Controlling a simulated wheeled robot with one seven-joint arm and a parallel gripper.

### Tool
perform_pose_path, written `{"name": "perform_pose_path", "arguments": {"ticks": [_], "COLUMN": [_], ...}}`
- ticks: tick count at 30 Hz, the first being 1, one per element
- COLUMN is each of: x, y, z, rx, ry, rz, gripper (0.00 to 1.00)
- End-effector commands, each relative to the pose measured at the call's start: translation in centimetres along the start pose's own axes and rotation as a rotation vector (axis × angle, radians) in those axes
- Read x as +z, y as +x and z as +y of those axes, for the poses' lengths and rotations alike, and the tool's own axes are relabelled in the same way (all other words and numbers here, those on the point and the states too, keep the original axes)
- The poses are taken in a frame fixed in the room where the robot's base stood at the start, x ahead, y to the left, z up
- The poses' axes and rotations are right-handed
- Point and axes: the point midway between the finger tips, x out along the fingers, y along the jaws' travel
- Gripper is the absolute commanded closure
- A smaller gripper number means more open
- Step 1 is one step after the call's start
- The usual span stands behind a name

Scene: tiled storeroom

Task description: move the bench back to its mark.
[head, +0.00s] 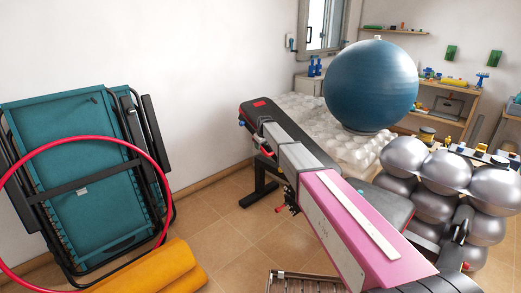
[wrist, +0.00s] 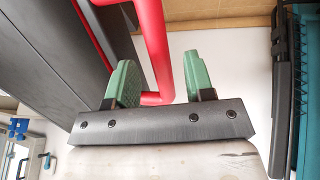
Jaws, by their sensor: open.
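The bench (head: 258,108) has a black pad with a red label at its far end and dark legs on the tiles. It stands at an angle in the middle of the head view, partly hidden behind my arm. In the wrist view its dark pad (wrist: 50,65) fills the upper left. A bent red bar (wrist: 152,35) beside the pad passes between the green fingers of my gripper (wrist: 158,68). The fingers are apart on either side of the bar; contact with the left finger is unclear. I cannot make out a floor mark.
A folded teal cot (head: 85,180), red hoop (head: 165,170) and orange roll (head: 150,270) stand at left. A blue ball (head: 370,85) rests on white bumpy foam (head: 300,105) behind the bench. Silver balls (head: 445,170) crowd the right. Tiled floor (head: 215,215) left of the bench is clear.

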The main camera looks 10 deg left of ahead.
Motion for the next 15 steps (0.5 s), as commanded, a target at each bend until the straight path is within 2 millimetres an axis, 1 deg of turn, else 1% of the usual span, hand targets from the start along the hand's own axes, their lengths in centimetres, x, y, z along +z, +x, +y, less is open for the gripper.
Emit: {"name": "perform_pose_path", "arguments": {"ticks": [1,6,10,15], "x": [-0.1,-0.1,0.0,0.0], "y": [1.1,3.1,3.7,3.6], "z": [0.1,0.1,0.0,0.0], "rx": [-0.001,0.0,0.0,0.0], "ry": [0.0,0.0,0.0,0.0], "rz": [-0.001,0.0,0.0,0.0], "gripper": [0.52,0.52,0.52,0.52]}}
